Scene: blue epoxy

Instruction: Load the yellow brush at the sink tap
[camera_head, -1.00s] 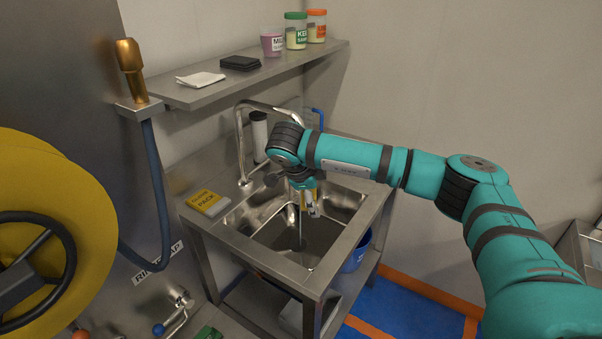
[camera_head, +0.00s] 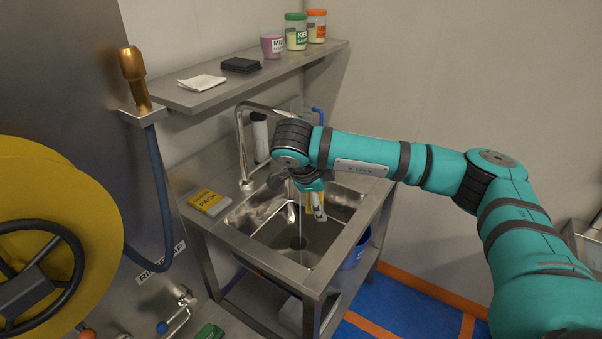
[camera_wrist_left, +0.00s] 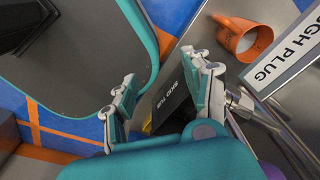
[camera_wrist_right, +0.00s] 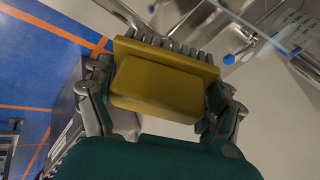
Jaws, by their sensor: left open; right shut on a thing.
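The yellow brush (camera_wrist_right: 160,85) is gripped in my right gripper (camera_wrist_right: 158,100), its bristles pointing away from the wrist. The steel sink tap (camera_head: 240,150) arches over the basin. A thin stream of water (camera_head: 299,218) falls just left of the gripper. In the left wrist view my left gripper (camera_wrist_left: 168,88) is open and empty, away from the sink.
A yellow-labelled pack (camera_head: 208,202) lies on the sink's left rim. The wall shelf (camera_head: 270,75) above carries jars, a cloth and dark pads. A hose reel (camera_head: 50,220) and brass nozzle (camera_head: 133,70) stand left. An orange cup (camera_wrist_left: 243,38) shows in the left wrist view.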

